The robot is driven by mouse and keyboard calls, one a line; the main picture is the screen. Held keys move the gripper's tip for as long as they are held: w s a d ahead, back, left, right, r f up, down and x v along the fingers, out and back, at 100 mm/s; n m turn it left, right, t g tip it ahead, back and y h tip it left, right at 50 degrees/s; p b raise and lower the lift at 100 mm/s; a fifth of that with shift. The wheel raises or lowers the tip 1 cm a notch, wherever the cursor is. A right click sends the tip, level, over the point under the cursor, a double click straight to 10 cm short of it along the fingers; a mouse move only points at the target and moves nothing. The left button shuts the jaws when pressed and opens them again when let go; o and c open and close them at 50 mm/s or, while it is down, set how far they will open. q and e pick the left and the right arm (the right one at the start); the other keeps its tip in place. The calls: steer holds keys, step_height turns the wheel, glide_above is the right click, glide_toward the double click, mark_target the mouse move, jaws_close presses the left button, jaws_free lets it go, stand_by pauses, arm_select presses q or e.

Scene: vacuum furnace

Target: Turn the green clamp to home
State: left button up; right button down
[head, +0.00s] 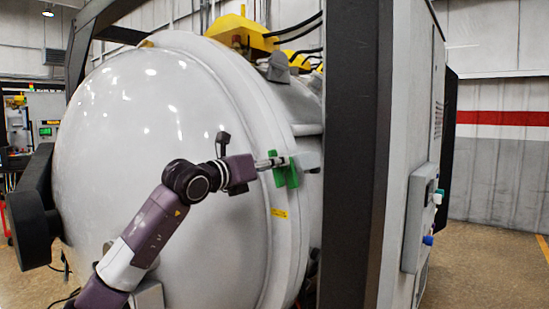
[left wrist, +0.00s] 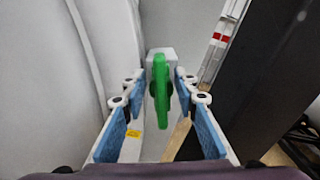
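The green clamp (head: 291,178) sits on the rim of the big white furnace door (head: 140,110), at its right side in the head view. In the left wrist view the clamp (left wrist: 160,88) hangs upright from a pale block (left wrist: 152,55). My left gripper (head: 275,162) is at the clamp. Its blue-padded fingers (left wrist: 158,78) are apart, one on each side of the clamp, with a visible gap on both sides. Whether the fingertips reach past the clamp is hard to tell. My right gripper is not in view.
A dark upright frame post (head: 352,150) stands close to the right of the clamp. A grey control box (head: 418,220) with coloured knobs is beyond it. Yellow parts (head: 240,30) and black cables sit on top of the furnace. Open floor shows at the far right.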

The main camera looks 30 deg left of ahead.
arm_select(q)
steer(key=shift+w, duration=0.2)
steer(key=shift+c, duration=0.7)
jaws_close()
steer(key=shift+d+m, duration=0.1)
steer(key=shift+m, duration=0.2)
steer(key=m, duration=0.2)
steer(key=shift+d+m+b, duration=0.15)
steer(key=shift+m+b, duration=0.15)
steer(key=shift+b, duration=0.1)
steer(key=m, duration=0.4)
steer(key=shift+d+f+m+b, duration=0.1)
steer(key=shift+d+m+b, duration=0.15)
steer(key=shift+m+b, duration=0.1)
steer(key=m, duration=0.5)
steer(key=shift+s+d+f, duration=0.1)
steer(key=shift+d+f, duration=0.05)
steer(key=shift+d, duration=0.1)
steer(key=m, duration=0.5)
steer(key=shift+d+f, duration=0.15)
steer(key=shift+f, duration=0.1)
steer(key=shift+m, duration=0.25)
